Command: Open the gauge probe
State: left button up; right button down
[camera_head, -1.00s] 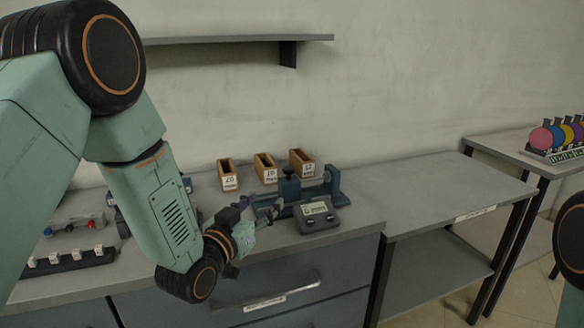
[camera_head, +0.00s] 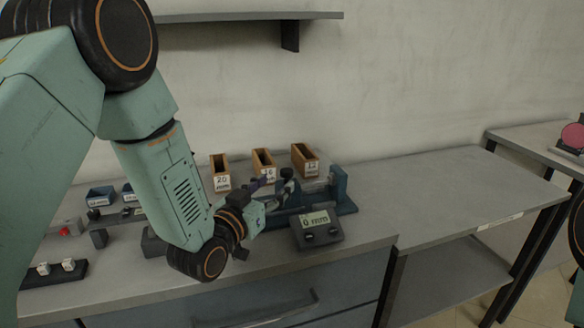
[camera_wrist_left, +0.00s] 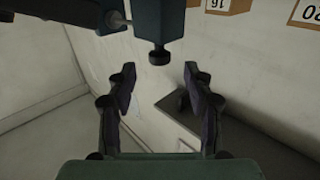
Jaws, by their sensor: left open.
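The blue gauge (camera_head: 342,190) stands on the worktop. A dark knob (camera_head: 287,173) shows near my left gripper (camera_head: 272,186), whose fingers partly hide the gauge's left side. The display box (camera_head: 317,229) in front of the gauge reads 0 mm. In the left wrist view, my left gripper (camera_wrist_left: 160,88) is open, with nothing between its dark fingers. There the gauge's blue block (camera_wrist_left: 158,20) with a dark round knob (camera_wrist_left: 158,56) lies just beyond the fingertips, roughly centred between them. My right gripper is out of view.
Three wooden boxes with number labels stand behind the gauge, among them the 20 box (camera_head: 221,176). Small blue bins (camera_head: 101,196) and a dark strip with white tags (camera_head: 55,272) are at left. The lower table (camera_head: 460,190) at right is bare. A wall shelf (camera_head: 250,16) hangs above.

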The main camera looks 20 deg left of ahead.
aim_at(286, 170)
pick_arm(q)
jog(key=shift+w+d, duration=0.15)
jog(key=shift+w, duration=0.05)
jog(key=shift+r, duration=0.45)
jog(key=w, duration=0.4)
jog(key=w+d, duration=0.1)
jog(key=w, duration=0.1)
jog(key=shift+w+d+f, duration=0.1)
jog(key=shift+w+f, duration=0.05)
jog(key=shift+f, duration=0.25)
jog(key=shift+s+r, duration=0.5)
jog(key=shift+r, duration=0.05)
jog(key=shift+w+f, duration=0.45)
jog(key=shift+w, duration=0.2)
jog(key=shift+c, duration=1.9)
jog(key=shift+s+r, duration=0.3)
jog(key=shift+s, duration=0.1)
jog(key=c, duration=0.3)
jog(key=shift+w, duration=0.1)
grip_shut()
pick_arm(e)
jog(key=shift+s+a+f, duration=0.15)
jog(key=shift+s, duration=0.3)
